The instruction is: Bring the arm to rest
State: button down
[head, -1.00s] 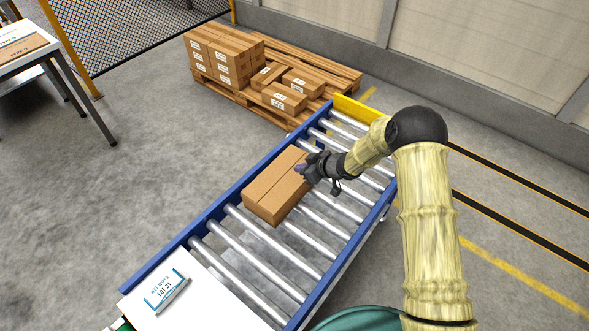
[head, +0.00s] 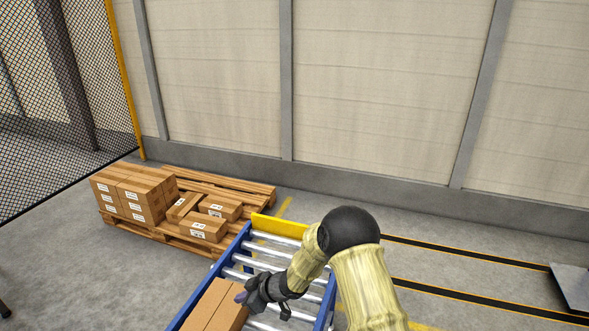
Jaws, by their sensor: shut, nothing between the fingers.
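My arm (head: 364,285) reaches in from the bottom of the head view, bends at a black joint and points down and left over the roller conveyor (head: 252,230). My gripper (head: 243,297) is at the arm's end, small and dark, shut and empty. It is at the right side of a brown carton (head: 214,309) that lies on the rollers. I cannot tell whether the fingers touch the carton. The carton's near part is cut off by the bottom edge of the picture.
A wooden pallet (head: 255,188) with several stacked cartons (head: 138,192) stands beyond the conveyor's far end. A wall (head: 385,85) runs behind. A mesh fence (head: 60,100) is at the left. Open floor lies right of the arm, with dark strips (head: 470,292) and a grey plate (head: 572,285) at the right edge.

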jog(key=d+r+m+t+h+p, duration=0.4)
jog(key=d+r+m+h+p, duration=0.3)
jog(key=d+r, duration=1.3)
jog(key=s+d+r+m+g+h+p, duration=0.1)
jog(key=s+d+r+m, duration=0.3)
jog(key=s+d, duration=0.4)
jog(key=s+d+r+m+g+h+p, duration=0.1)
jog(key=s+d+r+m+g+p, duration=0.1)
jog(key=s+d, duration=0.6)
jog(key=s+r+m+p, duration=0.1)
jog(key=s+r+m, duration=0.1)
jog(key=s+r, duration=0.1)
jog(key=shift+s+r+g+h+p, duration=0.3)
jog(key=shift+s+g+h, duration=0.1)
jog(key=shift+s, duration=0.25)
jog(key=shift+w, duration=0.2)
